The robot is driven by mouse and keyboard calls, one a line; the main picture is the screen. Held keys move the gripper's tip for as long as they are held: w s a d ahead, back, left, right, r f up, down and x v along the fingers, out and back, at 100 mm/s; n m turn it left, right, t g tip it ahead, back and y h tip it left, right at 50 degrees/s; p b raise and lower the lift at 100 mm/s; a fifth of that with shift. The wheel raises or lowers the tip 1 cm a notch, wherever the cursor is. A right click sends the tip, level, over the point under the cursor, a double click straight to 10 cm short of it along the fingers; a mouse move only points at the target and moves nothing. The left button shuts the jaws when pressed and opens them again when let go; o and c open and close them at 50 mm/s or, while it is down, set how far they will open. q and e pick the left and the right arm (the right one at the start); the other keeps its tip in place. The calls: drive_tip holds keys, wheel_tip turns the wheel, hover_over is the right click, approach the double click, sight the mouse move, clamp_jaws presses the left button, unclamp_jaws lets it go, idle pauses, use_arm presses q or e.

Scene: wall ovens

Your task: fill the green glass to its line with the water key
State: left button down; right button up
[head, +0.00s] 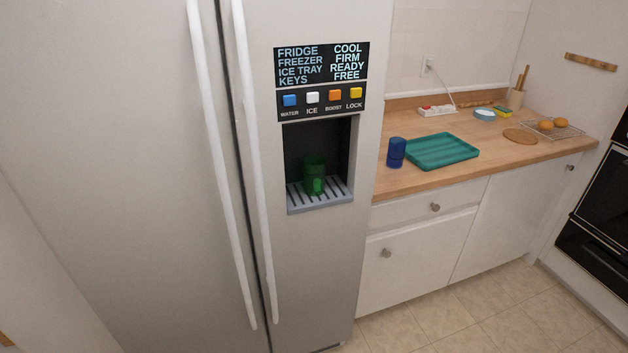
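The green glass (314,177) stands upright on the slotted drip tray (335,192) inside the dispenser recess of the fridge door. Its line and any water in it cannot be made out at this size. The blue water key (290,100) is the leftmost of the keys above the recess, labelled WATER. To its right are the white ICE key (312,98), the orange BOOST key (335,95) and the yellow LOCK key (355,93). The display (321,64) above reads fridge cool, freezer firm, ice tray ready, keys free. Neither gripper shows.
Two long white door handles (256,150) run down left of the dispenser. On the counter to the right, a blue cup (396,152) stands beside a teal tray (442,150). A black wall oven (604,205) is at the far right. The space before the dispenser is clear.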

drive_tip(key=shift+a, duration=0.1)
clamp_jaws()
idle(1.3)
